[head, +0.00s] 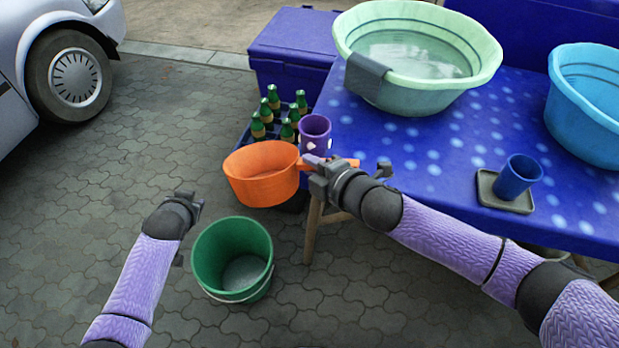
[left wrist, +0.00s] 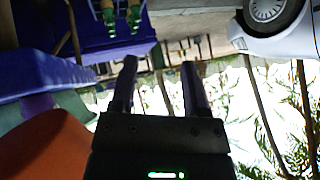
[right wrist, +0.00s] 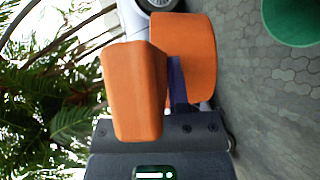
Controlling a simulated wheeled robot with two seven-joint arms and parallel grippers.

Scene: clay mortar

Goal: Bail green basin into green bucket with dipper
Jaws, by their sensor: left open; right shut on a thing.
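The orange dipper (head: 262,175) is held by its handle in my right gripper (head: 317,178), which is shut on it. The dipper is in the air left of the table and above and behind the green bucket; it also fills much of the right wrist view (right wrist: 185,65). The green bucket (head: 232,258) stands on the paving with a little grey content or bare bottom showing. The pale green basin (head: 418,55) sits on the table with water in it and a grey piece over its rim. My left gripper (head: 190,203) is open and empty, left of the bucket.
The blue table (head: 440,150) holds a purple cup (head: 314,134), a blue cup (head: 517,176) on a grey tray and a blue basin (head: 592,100). A crate of green bottles (head: 273,97) stands by a purple cooler (head: 292,40). A car (head: 50,60) is far left; open paving lies between.

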